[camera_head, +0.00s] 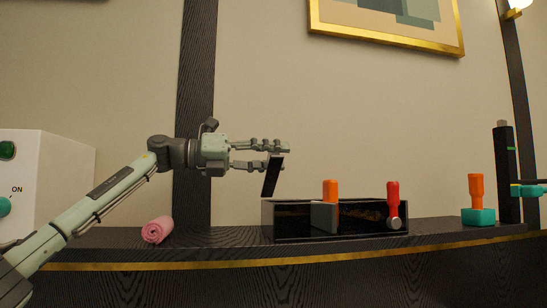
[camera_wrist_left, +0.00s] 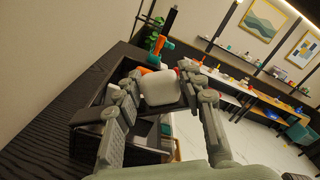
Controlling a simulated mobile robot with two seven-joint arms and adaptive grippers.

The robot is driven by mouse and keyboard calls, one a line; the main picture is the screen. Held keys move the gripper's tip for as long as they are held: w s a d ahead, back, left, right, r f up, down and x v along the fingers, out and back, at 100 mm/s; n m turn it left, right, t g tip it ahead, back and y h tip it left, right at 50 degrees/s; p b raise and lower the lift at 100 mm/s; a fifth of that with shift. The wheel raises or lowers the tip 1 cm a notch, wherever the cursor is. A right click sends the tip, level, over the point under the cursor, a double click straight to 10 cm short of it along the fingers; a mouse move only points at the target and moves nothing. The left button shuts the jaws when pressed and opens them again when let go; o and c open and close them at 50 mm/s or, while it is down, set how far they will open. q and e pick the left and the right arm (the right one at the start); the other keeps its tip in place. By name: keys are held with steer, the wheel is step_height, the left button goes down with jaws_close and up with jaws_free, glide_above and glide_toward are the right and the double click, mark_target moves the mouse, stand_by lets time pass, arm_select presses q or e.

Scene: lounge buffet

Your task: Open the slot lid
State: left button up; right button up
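A long black open-topped box (camera_head: 290,222) stands on the dark shelf. A dark flat panel, seemingly the slot lid (camera_head: 272,177), stands steeply tilted above the box's left end. My left gripper (camera_head: 279,156) is at the panel's top edge, its fingers apart, one above the other; the lower fingertip overlaps the panel, and contact is unclear. The left wrist view shows the fingers spread, with a pale rounded block (camera_wrist_left: 160,88) between them in the picture; I cannot tell whether they touch it. My right gripper is out of view.
An orange handle (camera_head: 330,190) and a red-handled tool (camera_head: 393,200) stick up from the box. A pink roll (camera_head: 157,230) lies to its left. A teal base (camera_head: 478,216) with an orange handle and a black post (camera_head: 506,170) stand to the right.

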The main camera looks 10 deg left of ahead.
arm_select(q)
steer(key=shift+o, duration=1.2)
steer(key=shift+a, duration=0.15)
steer(key=v, duration=1.1)
steer(key=shift+a, duration=0.35)
steer(key=shift+s, duration=0.15)
